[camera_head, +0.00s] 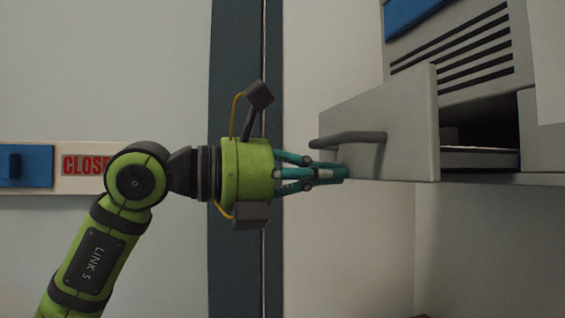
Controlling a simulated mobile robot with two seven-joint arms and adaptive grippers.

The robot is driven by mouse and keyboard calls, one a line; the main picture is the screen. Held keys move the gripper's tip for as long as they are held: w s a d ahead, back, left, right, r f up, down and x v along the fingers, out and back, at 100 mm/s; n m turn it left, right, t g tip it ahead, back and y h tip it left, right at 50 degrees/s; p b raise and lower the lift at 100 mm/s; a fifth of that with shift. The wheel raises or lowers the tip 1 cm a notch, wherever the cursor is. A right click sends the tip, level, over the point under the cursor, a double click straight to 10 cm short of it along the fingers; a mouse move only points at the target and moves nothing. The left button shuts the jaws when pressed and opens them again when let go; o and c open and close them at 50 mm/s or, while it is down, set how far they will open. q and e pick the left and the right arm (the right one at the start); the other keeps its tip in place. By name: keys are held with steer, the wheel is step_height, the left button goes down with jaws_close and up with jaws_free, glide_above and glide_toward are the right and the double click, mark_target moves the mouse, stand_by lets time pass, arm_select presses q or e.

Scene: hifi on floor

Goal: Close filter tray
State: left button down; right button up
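The filter tray's grey front panel (410,125) stands out at the right, with a dark curved handle (350,138) on its face. Behind the panel, the tray body (480,158) shows in the dark opening of the housing, so the tray is pulled out. My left gripper (345,173) comes in from the left, pointing right. Its teal fingers are together and look shut, with nothing visible between them. The fingertips show just below the handle, by the panel's face; whether they touch either cannot be told. My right gripper is out of view.
The grey housing (465,50) with dark slots and a blue panel (410,14) is above and behind the tray. A sign reading "CLOSE" (85,166), partly hidden by my arm, and a blue block (25,166) are on the left wall. Space below the tray looks clear.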

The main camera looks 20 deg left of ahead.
arm_select(q)
steer(key=p+x, duration=0.1)
steer(key=x, duration=1.1)
steer(key=shift+p, duration=0.35)
steer(key=shift+r, duration=0.1)
